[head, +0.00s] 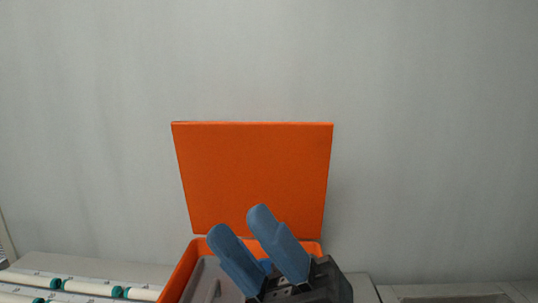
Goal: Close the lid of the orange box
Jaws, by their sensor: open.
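The orange box (181,274) stands at the bottom centre of the head view, with its near part cut off by the picture edge. Its orange lid (255,175) is raised and stands nearly upright at the back of the box. My gripper (241,222) is in front of the lid and over the box's right part, with its two blue fingers pointing up and to the left. The fingers are apart with nothing between them. My gripper hides part of the lid's lower edge and of the box interior. I cannot tell whether a finger touches the lid.
A grey insert (213,280) shows inside the box. White tubes with teal rings (80,287) lie to the left of the box. A grey frame with a dark recess (455,297) is at the lower right. A plain grey wall (430,130) stands behind everything.

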